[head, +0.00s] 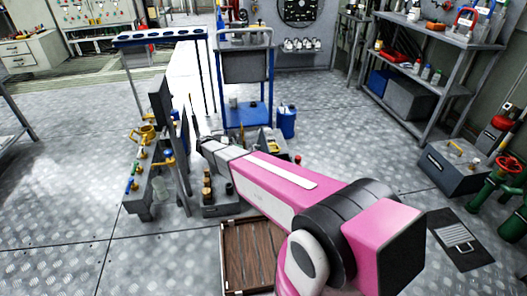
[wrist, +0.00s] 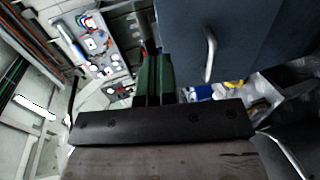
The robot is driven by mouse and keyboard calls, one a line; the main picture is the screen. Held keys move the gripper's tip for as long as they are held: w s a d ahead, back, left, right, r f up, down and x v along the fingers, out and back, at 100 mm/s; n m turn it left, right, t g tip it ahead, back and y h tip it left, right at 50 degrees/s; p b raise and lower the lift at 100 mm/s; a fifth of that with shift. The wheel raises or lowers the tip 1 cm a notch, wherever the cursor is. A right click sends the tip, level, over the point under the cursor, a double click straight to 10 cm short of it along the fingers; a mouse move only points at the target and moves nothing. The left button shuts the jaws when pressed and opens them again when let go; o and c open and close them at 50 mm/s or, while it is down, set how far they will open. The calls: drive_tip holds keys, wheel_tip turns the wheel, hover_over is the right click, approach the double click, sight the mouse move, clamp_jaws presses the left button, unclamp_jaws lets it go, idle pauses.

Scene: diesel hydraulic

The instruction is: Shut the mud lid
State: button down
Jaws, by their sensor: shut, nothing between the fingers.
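My gripper (wrist: 152,62) shows in the wrist view as two dark green fingers side by side, shut with nothing between them. A large dark blue-grey panel with a pale bar handle (wrist: 245,45) fills the upper right of that view, just beyond and right of the fingertips. It looks like a lid, but I cannot tell for sure that it is the mud lid. In the head view my pink arm reaches to the centre left, near two dark upright panels (head: 160,103). The gripper's fingertips are hard to make out there, and contact with a panel cannot be told.
A low bench with yellow and blue fittings (head: 150,180) stands left of the arm. A blue trolley (head: 245,85) and blue bucket (head: 286,122) stand behind. A wooden crate (head: 232,262) is below the arm. Grey shelving (head: 430,45) is at right.

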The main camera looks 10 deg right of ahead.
sight(268, 150)
drive_tip(key=x, duration=1.3)
drive_tip(key=shift+w+d+r, duration=0.1)
drive_tip(key=shift+w+r, duration=0.1)
drive_tip(key=shift+w, duration=0.15)
drive_tip(key=shift+d, duration=0.1)
drive_tip(key=shift+d, duration=0.5)
drive_tip(key=d+f+y, duration=0.4)
drive_tip(key=d+f, duration=0.1)
drive_tip(key=d, duration=0.1)
drive_tip(key=d+f+y, duration=0.5)
drive_tip(key=d+f, duration=0.1)
drive_tip(key=d+f+y, duration=0.4)
drive_tip(key=d+f, duration=0.2)
drive_tip(key=d, duration=0.1)
drive_tip(key=shift+f+y, duration=0.25)
drive_tip(key=shift+y, duration=0.15)
drive_tip(key=shift+d+f, duration=0.2)
drive_tip(key=shift+f, duration=1.05)
